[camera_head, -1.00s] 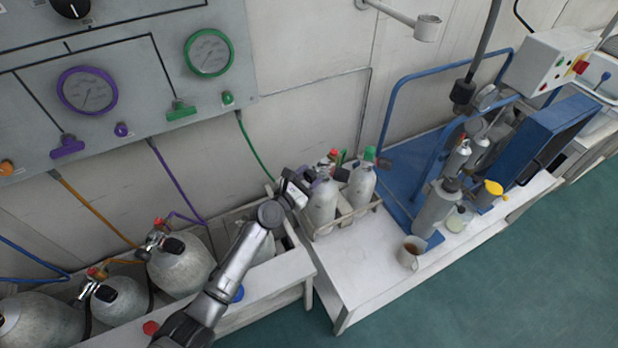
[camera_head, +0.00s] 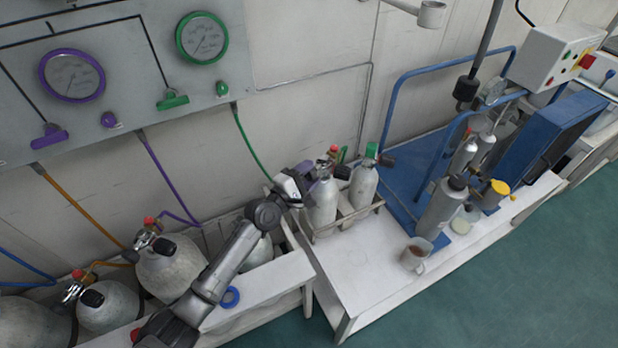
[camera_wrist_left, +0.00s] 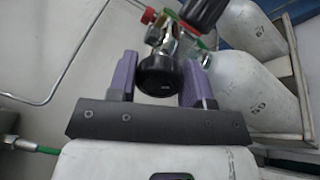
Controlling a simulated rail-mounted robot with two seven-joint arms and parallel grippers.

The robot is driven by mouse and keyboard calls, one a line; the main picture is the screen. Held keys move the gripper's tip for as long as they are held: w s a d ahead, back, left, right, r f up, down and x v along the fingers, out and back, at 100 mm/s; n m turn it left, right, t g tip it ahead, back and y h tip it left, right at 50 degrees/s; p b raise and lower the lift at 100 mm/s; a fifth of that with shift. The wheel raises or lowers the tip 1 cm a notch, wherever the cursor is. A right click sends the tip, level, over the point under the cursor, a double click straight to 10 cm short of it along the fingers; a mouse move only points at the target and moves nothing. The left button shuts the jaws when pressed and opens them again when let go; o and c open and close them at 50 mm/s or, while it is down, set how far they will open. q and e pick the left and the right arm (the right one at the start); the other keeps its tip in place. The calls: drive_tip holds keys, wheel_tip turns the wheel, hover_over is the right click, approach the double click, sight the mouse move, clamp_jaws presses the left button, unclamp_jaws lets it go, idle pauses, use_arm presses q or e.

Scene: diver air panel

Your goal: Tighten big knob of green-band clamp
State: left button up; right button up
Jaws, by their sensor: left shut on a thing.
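In the left wrist view, the green-band clamp (camera_wrist_left: 171,45) is a silver valve-like body with a green band and a red cap at its side. Its big black round knob (camera_wrist_left: 157,77) faces the camera, between the two purple fingers of my left gripper (camera_wrist_left: 158,88), which is shut on it. A second black knob (camera_wrist_left: 203,12) sticks up behind. In the head view my left gripper (camera_head: 308,182) reaches the valve tops at the white bottles; its fingers and the held knob are mostly hidden there. My right gripper is not in view.
White bottles (camera_head: 323,204) stand in a rack (camera_head: 345,222) beside the gripper. Larger cylinders (camera_head: 170,268) with valves lie at the left. A gauge panel (camera_head: 130,80) is on the wall, with a green hose (camera_head: 244,140) hanging down. A mug (camera_head: 414,255) stands on the white bench.

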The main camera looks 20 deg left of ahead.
use_arm(q)
drive_tip(key=m+b, duration=0.1)
drive_tip(key=m, duration=0.2)
drive_tip(key=shift+f, duration=0.1)
drive_tip(key=m+h+b, duration=0.1)
drive_tip(key=m, duration=0.3)
drive_tip(key=m+b, duration=0.1)
drive_tip(key=m, duration=0.2)
drive_tip(key=shift+a, duration=0.1)
drive_tip(key=m, duration=0.3)
drive_tip(key=shift+g+h, duration=0.3)
drive_tip(key=m, duration=0.2)
drive_tip(key=shift+m+p, duration=0.3)
drive_tip(key=shift+m, duration=0.1)
drive_tip(key=m+p, duration=0.1)
drive_tip(key=m, duration=0.2)
drive_tip(key=shift+r+g, duration=0.2)
drive_tip(key=shift+g, duration=0.2)
drive_tip(key=m+p, duration=0.3)
drive_tip(key=m, duration=0.1)
drive_tip(key=shift+m, duration=0.4)
drive_tip(key=shift+f+m+p, duration=0.1)
drive_tip(key=shift+m+p, duration=0.2)
drive_tip(key=shift+p, duration=0.15)
drive_tip(key=shift+m, duration=0.3)
